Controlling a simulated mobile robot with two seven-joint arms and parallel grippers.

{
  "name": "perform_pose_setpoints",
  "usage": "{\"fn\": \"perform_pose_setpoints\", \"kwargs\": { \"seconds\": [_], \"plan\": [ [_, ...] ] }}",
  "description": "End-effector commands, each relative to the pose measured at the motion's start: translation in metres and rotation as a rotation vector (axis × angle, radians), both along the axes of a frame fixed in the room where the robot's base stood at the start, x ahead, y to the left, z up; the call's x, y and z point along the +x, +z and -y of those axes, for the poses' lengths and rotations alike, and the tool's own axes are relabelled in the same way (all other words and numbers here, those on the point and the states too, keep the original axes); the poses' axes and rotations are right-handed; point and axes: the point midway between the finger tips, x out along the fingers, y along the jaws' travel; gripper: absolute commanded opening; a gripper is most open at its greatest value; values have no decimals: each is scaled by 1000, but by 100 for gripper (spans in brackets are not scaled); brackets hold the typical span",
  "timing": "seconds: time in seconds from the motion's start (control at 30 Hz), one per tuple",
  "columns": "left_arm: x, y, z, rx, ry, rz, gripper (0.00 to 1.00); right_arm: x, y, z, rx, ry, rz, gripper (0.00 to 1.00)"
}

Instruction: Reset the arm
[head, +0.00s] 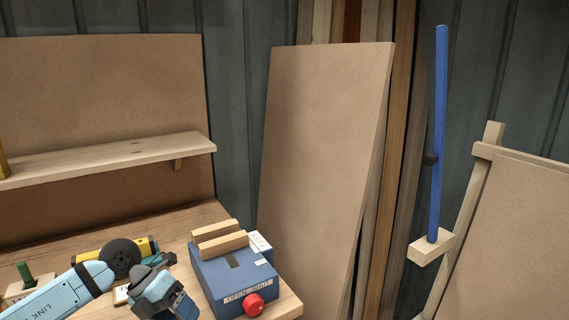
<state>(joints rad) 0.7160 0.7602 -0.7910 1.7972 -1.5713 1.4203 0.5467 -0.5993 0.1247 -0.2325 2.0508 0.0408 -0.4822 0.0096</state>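Light blue links of my arm (62,296) come in from the lower left over the workbench. A blue and dark grey joint part of my arm (162,294) shows at the bottom, left of a blue box. No fingertips of my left gripper show, so its opening is hidden. My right arm and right gripper are out of the picture.
The blue box (235,282), marked OPEN and SHUT, has a red knob (253,305) and two wooden bars (220,244). A yellow and black tool (122,256) lies on the bench (190,222). Boards lean behind.

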Motion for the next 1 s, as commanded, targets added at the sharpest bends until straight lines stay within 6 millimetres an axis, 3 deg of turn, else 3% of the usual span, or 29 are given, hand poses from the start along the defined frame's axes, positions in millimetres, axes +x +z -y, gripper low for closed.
{"fn": "perform_pose_setpoints", "kwargs": {
  "seconds": [0.03,0.1,0.2,0.33,0.47,0.57,0.67,0.8,1.0],
  "plan": [
    [-15,-9,28,-135,-2,-33,67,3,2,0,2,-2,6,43],
    [-33,-9,65,-353,26,-75,67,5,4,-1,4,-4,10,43],
    [-53,-2,105,-665,130,-148,67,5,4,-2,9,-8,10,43],
    [-63,8,127,-1019,368,-260,67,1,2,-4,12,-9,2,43],
    [-62,-1,120,-1282,708,-394,67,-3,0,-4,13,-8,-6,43],
    [-63,-28,101,-1407,1022,-513,67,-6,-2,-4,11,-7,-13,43],
    [-75,-71,77,-1449,1363,-647,67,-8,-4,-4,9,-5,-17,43],
    [-109,-136,50,-1390,1779,-832,67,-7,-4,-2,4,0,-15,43],
    [-174,-206,32,-1196,2181,-1058,67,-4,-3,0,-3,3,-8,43]
  ]
}}
